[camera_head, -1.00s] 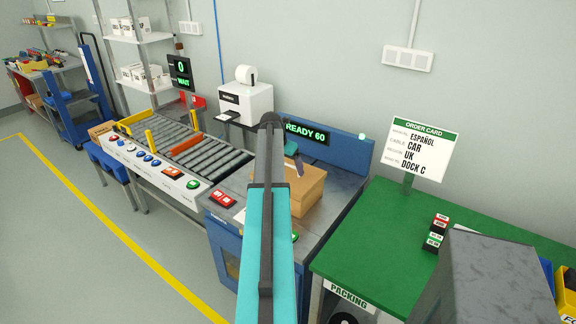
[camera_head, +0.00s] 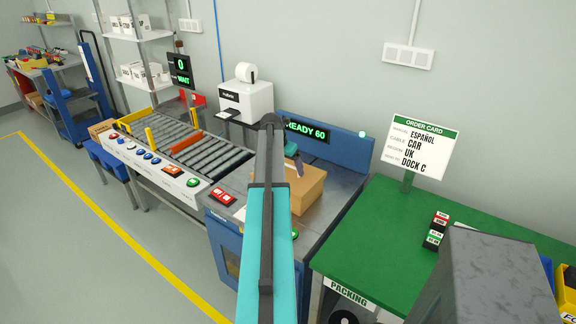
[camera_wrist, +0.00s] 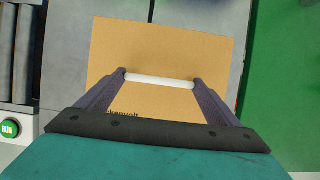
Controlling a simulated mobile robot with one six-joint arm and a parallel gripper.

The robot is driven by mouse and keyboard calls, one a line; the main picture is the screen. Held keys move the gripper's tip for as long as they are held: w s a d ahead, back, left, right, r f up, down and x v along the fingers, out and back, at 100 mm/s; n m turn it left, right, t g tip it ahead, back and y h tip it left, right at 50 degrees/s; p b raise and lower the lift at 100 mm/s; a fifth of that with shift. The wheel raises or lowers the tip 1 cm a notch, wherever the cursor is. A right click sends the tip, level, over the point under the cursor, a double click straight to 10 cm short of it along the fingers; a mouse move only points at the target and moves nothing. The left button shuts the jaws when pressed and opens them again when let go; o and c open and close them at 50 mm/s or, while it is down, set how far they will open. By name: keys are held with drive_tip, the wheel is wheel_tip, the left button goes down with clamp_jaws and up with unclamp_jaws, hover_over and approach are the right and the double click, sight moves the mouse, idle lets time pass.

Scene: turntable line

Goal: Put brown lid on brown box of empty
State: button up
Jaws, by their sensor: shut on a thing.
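The brown lid (camera_wrist: 190,45) fills the middle of the wrist view, a flat tan panel with a white bar handle (camera_wrist: 160,81) across it and dark print near my gripper. My gripper (camera_wrist: 159,79) has one finger at each end of the handle and is shut on it. In the head view, the lid (camera_head: 312,180) is on top of the brown box (camera_head: 310,207), on the grey station top. No clear gap shows between them, but my arm hides the left side, so I cannot tell if it is fully seated. The box's inside is hidden.
A roller conveyor (camera_head: 205,155) with buttons along its front lies to the left. A white printer (camera_head: 246,98) stands behind. A blue panel with a READY 60 display (camera_head: 306,132) backs the station. The green packing table (camera_head: 375,235) with the order card (camera_head: 421,146) is to the right.

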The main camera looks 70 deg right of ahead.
drive_tip(key=shift+f, duration=0.95)
idle(1.0)
drive_tip(key=o, duration=1)
drive_tip(key=shift+b+v, duration=1.45)
drive_tip(key=shift+v, duration=5.45)
drive_tip(key=shift+a, duration=0.1)
